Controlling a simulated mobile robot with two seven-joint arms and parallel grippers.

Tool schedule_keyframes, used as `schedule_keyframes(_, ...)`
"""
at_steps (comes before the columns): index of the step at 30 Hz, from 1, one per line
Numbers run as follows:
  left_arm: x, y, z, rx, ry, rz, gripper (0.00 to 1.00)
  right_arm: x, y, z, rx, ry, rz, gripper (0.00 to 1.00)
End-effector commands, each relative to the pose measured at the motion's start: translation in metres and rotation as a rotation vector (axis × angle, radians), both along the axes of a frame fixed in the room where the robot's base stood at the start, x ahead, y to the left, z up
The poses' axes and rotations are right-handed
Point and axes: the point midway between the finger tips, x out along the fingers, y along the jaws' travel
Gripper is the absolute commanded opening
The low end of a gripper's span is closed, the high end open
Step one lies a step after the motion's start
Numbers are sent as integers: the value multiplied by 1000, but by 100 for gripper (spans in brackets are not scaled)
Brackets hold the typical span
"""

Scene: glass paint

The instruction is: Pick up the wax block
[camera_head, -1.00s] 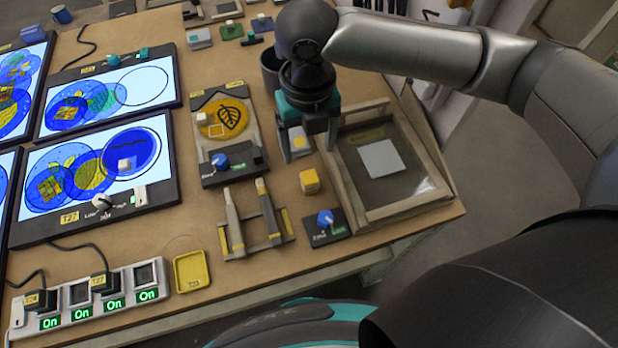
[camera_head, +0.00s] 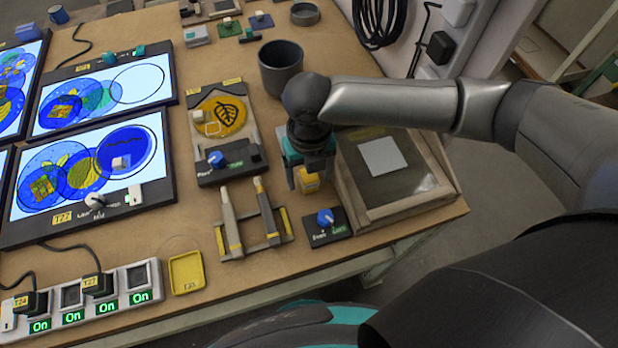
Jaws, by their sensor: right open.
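A small yellow block (camera_head: 307,184), which I take to be the wax block, sits on the table left of the framed tray. My right gripper (camera_head: 307,176) is over it, pointing down and open, with a finger on either side of the block. The gripper body hides the block's upper part, and I cannot tell whether the fingers touch it. My left gripper is out of view.
The wooden-framed tray (camera_head: 432,197) is close on the right. A blue-knob box (camera_head: 326,227) and a brush rest (camera_head: 283,224) stand in front. A leaf board (camera_head: 213,177) is to the left, and a dark cup (camera_head: 281,66) is behind.

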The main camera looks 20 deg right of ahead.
Motion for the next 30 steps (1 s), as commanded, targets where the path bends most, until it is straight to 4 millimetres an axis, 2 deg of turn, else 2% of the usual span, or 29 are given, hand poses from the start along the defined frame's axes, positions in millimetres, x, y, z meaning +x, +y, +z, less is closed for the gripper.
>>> schedule_keyframes(3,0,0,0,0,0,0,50,0,0,1,0,-1,0,78)
schedule_keyframes(24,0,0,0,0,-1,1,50,0,0,1,0,-1,-1,0)
schedule_keyframes(30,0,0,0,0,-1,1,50,1,0,2,0,-1,-1,0)
